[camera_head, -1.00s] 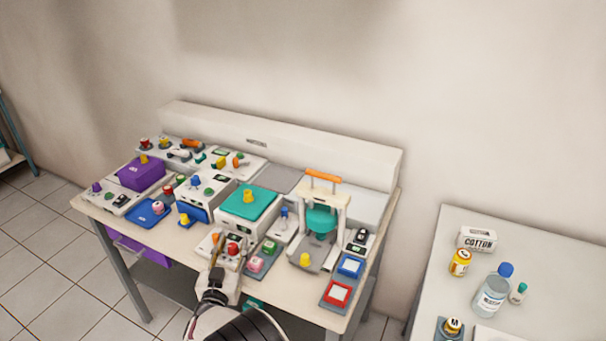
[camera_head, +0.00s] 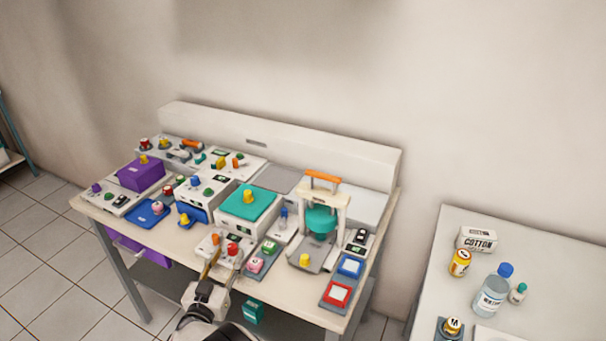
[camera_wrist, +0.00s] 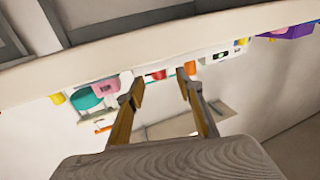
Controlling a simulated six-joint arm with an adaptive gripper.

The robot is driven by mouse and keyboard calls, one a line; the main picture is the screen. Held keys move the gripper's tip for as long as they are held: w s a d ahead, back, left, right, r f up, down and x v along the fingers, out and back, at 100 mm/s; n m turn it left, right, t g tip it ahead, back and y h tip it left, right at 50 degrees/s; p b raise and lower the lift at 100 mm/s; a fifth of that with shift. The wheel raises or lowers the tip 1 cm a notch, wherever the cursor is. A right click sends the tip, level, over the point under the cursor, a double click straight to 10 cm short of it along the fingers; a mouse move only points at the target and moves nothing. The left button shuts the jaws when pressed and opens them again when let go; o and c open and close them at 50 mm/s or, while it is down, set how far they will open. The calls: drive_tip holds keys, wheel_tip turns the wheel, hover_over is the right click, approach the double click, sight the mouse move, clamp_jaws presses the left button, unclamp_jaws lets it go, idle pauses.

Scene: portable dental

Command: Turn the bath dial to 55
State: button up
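The water bath with a teal lid (camera_head: 245,205) and yellow knob stands mid-table. In front of it is a white control panel (camera_head: 204,248) with an orange knob (camera_head: 214,238) and a red knob (camera_head: 233,249). I cannot tell which knob is the bath dial, and no dial number is readable. My gripper (camera_head: 213,260) is at the table's front edge, just before the panel. In the wrist view my gripper (camera_wrist: 161,88) is open and empty, its two fingers apart. Beyond them, the orange knob (camera_wrist: 190,67) and red knob (camera_wrist: 157,74) show upside down.
A pink knob (camera_head: 256,265) and green knob (camera_head: 269,247) sit right of the panel. A white press (camera_head: 338,200) with an orange handle stands further right. A blue tray (camera_head: 148,216) lies left. A teal item (camera_head: 253,312) shows below the front edge.

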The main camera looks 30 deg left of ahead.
drive_tip(key=v, duration=0.4)
drive_tip(key=shift+g+y, duration=0.3)
drive_tip(key=shift+g, duration=0.3)
drive_tip(key=w+r, duration=0.6)
drive_tip(key=shift+w+d+r, duration=0.2)
drive_tip(key=shift+w+d, duration=0.05)
drive_tip(key=shift+d, duration=0.15)
drive_tip(key=w+d+r+g, duration=0.2)
drive_tip(key=w+d+r, duration=0.2)
drive_tip(key=d+r, duration=0.3)
drive_tip(key=w+d+r+g+y, duration=0.1)
drive_tip(key=w+d+r, duration=0.4)
drive_tip(key=r, duration=0.6)
drive_tip(key=shift+w+d+g+y, duration=0.3)
drive_tip(key=shift+d+g, duration=0.1)
drive_tip(key=shift+d, duration=1)
